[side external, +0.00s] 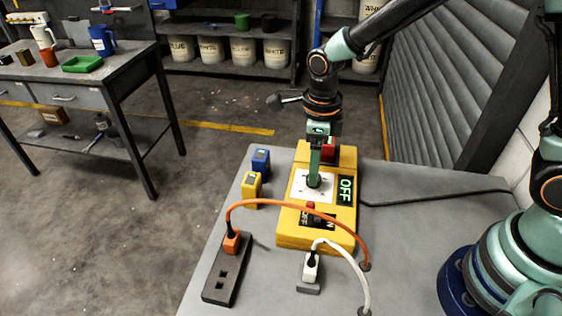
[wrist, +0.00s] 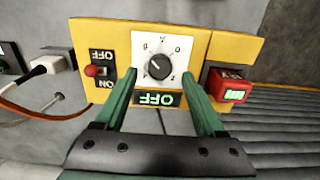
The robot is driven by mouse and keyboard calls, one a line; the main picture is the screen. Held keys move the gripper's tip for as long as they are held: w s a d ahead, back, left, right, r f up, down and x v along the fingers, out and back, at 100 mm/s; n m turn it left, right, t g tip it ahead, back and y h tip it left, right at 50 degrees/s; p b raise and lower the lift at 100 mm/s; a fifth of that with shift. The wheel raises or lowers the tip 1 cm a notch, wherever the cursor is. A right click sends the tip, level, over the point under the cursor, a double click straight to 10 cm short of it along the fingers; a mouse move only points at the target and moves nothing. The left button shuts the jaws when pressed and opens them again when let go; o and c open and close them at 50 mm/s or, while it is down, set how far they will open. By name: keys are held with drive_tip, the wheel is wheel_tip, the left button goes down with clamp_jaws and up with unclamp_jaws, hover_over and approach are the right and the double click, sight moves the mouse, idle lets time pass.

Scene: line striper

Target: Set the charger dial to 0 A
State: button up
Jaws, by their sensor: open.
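The yellow charger (side external: 347,158) lies on the grey bench; its yellow face (wrist: 222,45) fills much of the wrist view. Its round black dial (wrist: 158,67) sits on a white plate (wrist: 140,42). A pale pointer mark shows on the dial, pointing to the upper left in the wrist view; the scale figures are too small to read surely. The display (wrist: 156,99) reads OFF in green. My gripper (wrist: 159,78) is open, its two fingers on either side of the dial and apart from it. In the side view my gripper (side external: 314,181) hides the dial.
A red switch (wrist: 92,71) with OFF and ON labels is on the charger. A red battery (wrist: 230,86) with a green display sits at its other end. Blue (side external: 261,160) and yellow (side external: 251,186) blocks stand beside it. Orange (side external: 300,204) and white (side external: 350,262) cables arch near the front.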

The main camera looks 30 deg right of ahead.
drive_tip(key=shift+f, duration=1.5)
clamp_jaws()
